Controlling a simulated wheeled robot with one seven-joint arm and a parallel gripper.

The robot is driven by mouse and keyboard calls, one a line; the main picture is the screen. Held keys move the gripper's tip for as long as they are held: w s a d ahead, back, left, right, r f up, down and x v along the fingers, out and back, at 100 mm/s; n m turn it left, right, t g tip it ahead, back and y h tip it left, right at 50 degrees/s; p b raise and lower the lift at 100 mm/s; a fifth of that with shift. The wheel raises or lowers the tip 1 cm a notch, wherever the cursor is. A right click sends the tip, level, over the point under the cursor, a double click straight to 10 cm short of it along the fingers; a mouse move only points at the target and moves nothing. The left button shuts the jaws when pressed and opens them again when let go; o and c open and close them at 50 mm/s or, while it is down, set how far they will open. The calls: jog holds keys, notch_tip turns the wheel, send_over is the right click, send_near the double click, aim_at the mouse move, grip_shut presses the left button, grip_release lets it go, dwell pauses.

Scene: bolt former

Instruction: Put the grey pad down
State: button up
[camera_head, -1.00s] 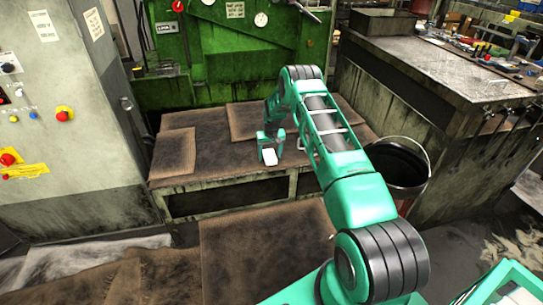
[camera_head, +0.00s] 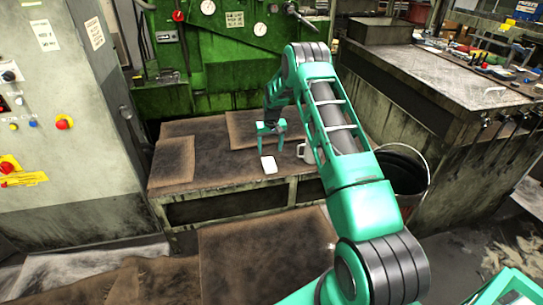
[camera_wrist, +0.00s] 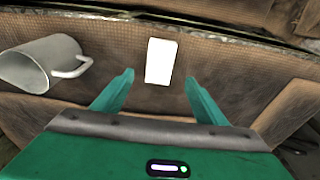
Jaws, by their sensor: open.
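The pad (camera_head: 268,164) looks pale, almost white, and lies flat near the front edge of the brown-covered bench (camera_head: 225,178). In the wrist view the pad (camera_wrist: 161,61) lies just beyond the fingertips, in line with the gap between them. My gripper (camera_head: 270,147) is open and empty, behind the pad in the head view and apart from it. Both fingers show in the wrist view (camera_wrist: 160,79), spread wider than the pad, with nothing between them.
A dark bucket (camera_head: 402,172) stands right of the bench. The green machine (camera_head: 230,70) rises behind.

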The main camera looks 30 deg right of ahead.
jog(key=s+a+r+m+g, duration=0.1)
jog(key=s+r, duration=1.1)
jog(key=r, duration=0.2)
jog(key=s+a+r, duration=0.1)
jog(key=s+r, duration=1)
jog(key=r, duration=0.3)
jog(key=s+a+r, duration=0.1)
jog(key=s+a, duration=0.1)
jog(key=s, duration=0.9)
jog(key=s+a+r+m, duration=0.1)
jog(key=s+a, duration=0.2)
jog(key=s, duration=0.9)
jog(key=s+a+r+m, duration=0.1)
jog(key=s+a+r, duration=0.1)
jog(key=s, duration=0.9)
jog(key=shift+s+a+g+y, duration=0.3)
jog(key=shift+s+a, duration=0.1)
jog(key=shift+a, duration=0.1)
jog(key=shift+w, duration=0.1)
